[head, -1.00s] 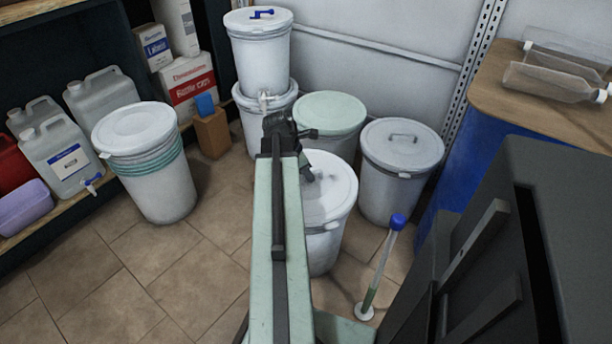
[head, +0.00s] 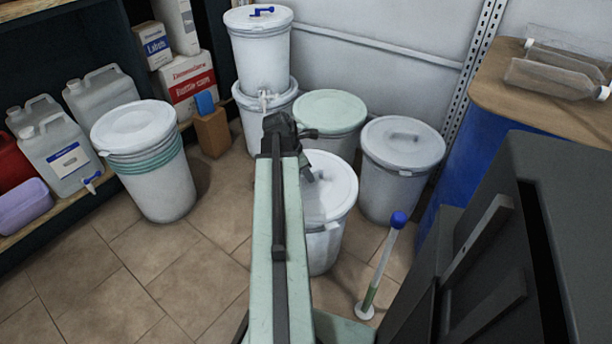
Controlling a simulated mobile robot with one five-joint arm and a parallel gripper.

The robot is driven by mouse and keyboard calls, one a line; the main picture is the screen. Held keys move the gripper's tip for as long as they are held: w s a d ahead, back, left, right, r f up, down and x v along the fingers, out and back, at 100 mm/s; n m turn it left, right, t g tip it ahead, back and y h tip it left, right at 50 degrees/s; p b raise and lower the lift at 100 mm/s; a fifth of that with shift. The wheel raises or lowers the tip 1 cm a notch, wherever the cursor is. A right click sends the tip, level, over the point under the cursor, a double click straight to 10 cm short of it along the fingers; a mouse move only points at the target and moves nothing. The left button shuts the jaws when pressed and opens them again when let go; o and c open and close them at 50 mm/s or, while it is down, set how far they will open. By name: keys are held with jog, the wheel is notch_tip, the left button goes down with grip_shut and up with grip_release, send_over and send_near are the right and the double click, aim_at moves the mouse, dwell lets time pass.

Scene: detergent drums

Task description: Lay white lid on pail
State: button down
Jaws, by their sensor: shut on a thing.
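The white lid (head: 333,188) is at the centre of the head view, flat or nearly flat over the top of the white pail (head: 325,250). My arm covers its left side. My gripper (head: 308,173) shows only in part beyond the end of my arm, at the lid's left part. It is shut on the white lid; the grip itself is mostly hidden. I cannot tell whether the lid rests fully on the rim or sits slightly above it.
A grey-lidded drum (head: 398,170) stands close at right, a green-lidded drum (head: 332,112) behind. A stacked pair of white drums (head: 260,60) stands at the back. A blue-topped rod (head: 382,265) stands in front right. Floor (head: 190,265) is clear at left.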

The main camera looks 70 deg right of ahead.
jog(key=c, duration=1.4)
grip_release()
jog(key=shift+o, duration=0.2)
jog(key=o, duration=0.5)
jog(key=shift+s, duration=0.1)
notch_tip(320, 180, up, 7)
jog(key=p, duration=0.7)
jog(key=shift+r, duration=0.1)
